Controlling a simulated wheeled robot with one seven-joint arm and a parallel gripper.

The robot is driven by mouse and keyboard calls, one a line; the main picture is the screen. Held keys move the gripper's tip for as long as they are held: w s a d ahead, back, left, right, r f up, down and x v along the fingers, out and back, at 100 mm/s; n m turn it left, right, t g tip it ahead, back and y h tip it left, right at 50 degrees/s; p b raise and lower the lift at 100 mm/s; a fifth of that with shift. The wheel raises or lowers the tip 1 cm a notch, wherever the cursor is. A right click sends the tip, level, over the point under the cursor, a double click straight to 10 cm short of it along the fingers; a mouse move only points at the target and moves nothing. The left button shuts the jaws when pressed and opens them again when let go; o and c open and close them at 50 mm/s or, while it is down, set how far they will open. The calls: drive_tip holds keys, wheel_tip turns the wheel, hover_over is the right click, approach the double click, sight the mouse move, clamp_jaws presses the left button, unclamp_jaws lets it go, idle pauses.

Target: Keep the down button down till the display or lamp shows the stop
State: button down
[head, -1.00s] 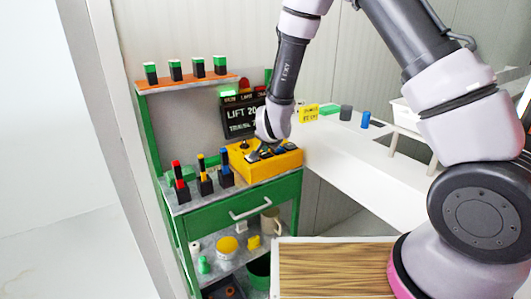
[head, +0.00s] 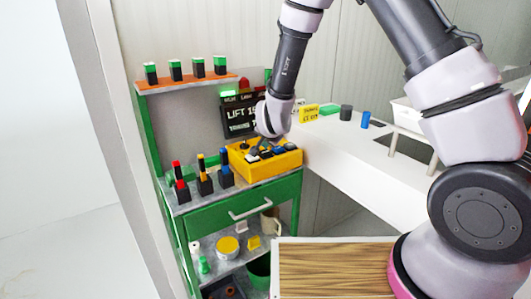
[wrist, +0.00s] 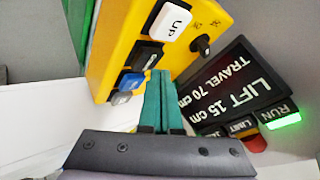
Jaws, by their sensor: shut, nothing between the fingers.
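The yellow control box (head: 285,163) stands on the green cabinet; its face fills the upper left of the wrist view (wrist: 112,45). It carries a white UP button (wrist: 170,22), a black button (wrist: 146,54) whose label I cannot read, a blue button (wrist: 130,80) and a small black knob (wrist: 201,46). My gripper (wrist: 159,74) is shut and empty, its green fingertips beside the black and blue buttons. I cannot tell whether they touch one. The display (wrist: 235,90) reads LIFT 15 cm, TRAVEL 70 cm. The RUN lamp (wrist: 284,121) glows green; the LIMIT lamp (wrist: 240,126) looks dark.
Colored posts in black blocks (head: 204,184) stand left of the box. An orange shelf (head: 190,83) with several green-topped blocks is above. A white counter (head: 345,160) runs to the right. A wood-topped surface (head: 330,268) lies in front.

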drive_tip(key=shift+r, duration=0.2)
drive_tip(key=shift+r, duration=0.1)
drive_tip(key=shift+r, duration=2.45)
wheel_tip(320, 180, up, 10)
drive_tip(key=y, duration=0.1)
hover_over(265, 153)
drive_tip(key=d, duration=0.5)
drive_tip(key=s+d+r+n+g+y, duration=0.1)
drive_tip(key=s+d+r, duration=0.5)
drive_tip(key=d+r, duration=0.3)
drive_tip(key=s+d+r+n, duration=0.1)
drive_tip(key=s+d+r, duration=0.3)
drive_tip(key=s, duration=0.6)
drive_tip(key=s+d+r+g+h, duration=0.1)
drive_tip(key=s+d+r, duration=0.2)
drive_tip(key=s+d, duration=0.6)
drive_tip(key=shift+s+r+n+h, duration=0.3)
drive_tip(key=shift+s+r+n, duration=0.1)
drive_tip(key=shift+s, duration=0.05)
